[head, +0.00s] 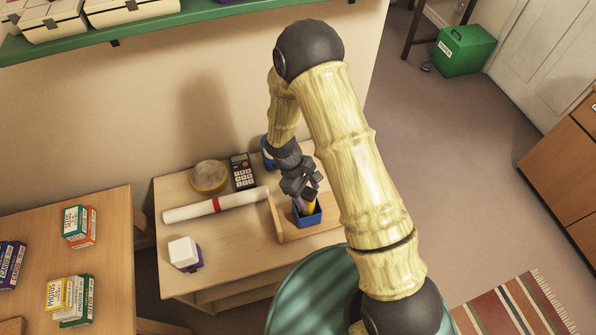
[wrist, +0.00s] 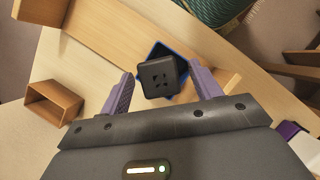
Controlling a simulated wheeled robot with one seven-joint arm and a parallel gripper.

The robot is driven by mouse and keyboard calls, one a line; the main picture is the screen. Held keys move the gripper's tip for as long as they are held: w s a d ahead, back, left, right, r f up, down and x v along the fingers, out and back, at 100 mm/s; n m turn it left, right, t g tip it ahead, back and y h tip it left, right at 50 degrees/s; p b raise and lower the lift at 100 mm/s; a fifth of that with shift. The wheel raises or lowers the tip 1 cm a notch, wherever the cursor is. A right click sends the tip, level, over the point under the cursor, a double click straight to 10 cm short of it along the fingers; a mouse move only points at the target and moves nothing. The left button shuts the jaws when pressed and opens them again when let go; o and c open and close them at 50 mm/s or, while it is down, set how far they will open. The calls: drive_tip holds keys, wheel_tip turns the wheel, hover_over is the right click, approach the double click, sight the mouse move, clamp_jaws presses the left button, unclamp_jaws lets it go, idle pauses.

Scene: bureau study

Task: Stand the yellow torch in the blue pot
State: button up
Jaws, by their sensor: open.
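The yellow torch (head: 310,205) stands in the small blue pot (head: 308,219) on the desk, its black square head (wrist: 160,77) uppermost. In the wrist view the blue pot's rim (wrist: 154,50) shows behind the torch head. My gripper (head: 304,190) is just above the pot in the head view. In the wrist view my gripper (wrist: 161,78) is open, with one purple finger on each side of the torch head and gaps between. The torch's lower end is hidden inside the pot.
A white roll with a red band (head: 190,212), calculator (head: 242,171), round wooden dish (head: 209,177) and a white-and-purple block (head: 184,253) lie left. A teal striped chair (head: 312,295) stands in front.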

drive_tip(key=v, duration=1.6)
drive_tip(key=shift+r+b, duration=0.3)
idle(0.4)
drive_tip(key=s+d+r+m+t+y+p, duration=0.1)
drive_tip(key=s+d+r+m, duration=0.3)
drive_tip(key=d, duration=0.4)
drive_tip(key=s+d+r+m+t+y+p, duration=0.1)
drive_tip(key=s+d+r+m+t+y, duration=0.2)
drive_tip(key=s+d+r+m, duration=0.2)
drive_tip(key=d+r+m, duration=0.1)
drive_tip(key=d+m, duration=0.2)
drive_tip(key=d, duration=0.1)
drive_tip(key=shift+d+r+t+p, duration=0.15)
drive_tip(key=shift+r+t+p, duration=0.25)
drive_tip(key=shift+s, duration=0.1)
